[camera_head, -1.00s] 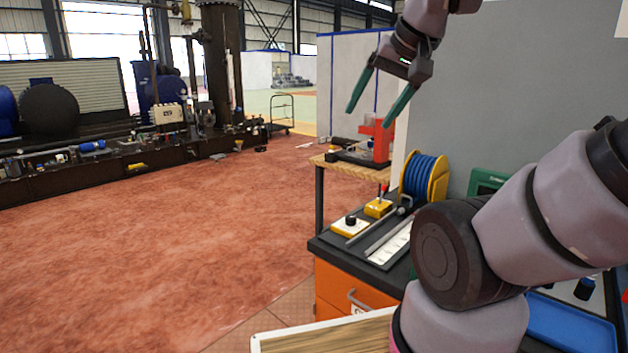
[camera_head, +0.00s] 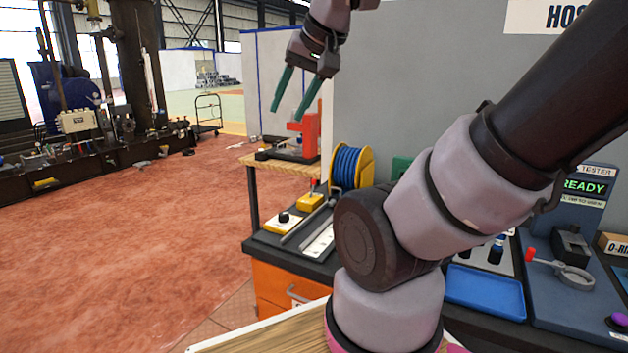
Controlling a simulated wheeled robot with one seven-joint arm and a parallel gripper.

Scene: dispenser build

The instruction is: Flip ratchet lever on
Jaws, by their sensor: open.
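A hose reel with blue hose wound between yellow flanges (camera_head: 366,168) stands at the back of the dark workbench. Left of it, a small yellow block (camera_head: 310,202) carries a thin upright lever with a red tip (camera_head: 312,183); it may be the ratchet lever, but no label is readable. A white and yellow plate with a black knob (camera_head: 283,217) lies further left. My gripper (camera_head: 287,112) is open and empty, its green fingers pointing down, high above and left of the reel. It touches nothing.
A wooden side table (camera_head: 262,163) with a red device (camera_head: 311,130) stands behind the bench. My arm hides the bench's middle. At right are a blue tray (camera_head: 485,292) and a tester reading READY (camera_head: 583,188). Open floor (camera_head: 130,250) lies left.

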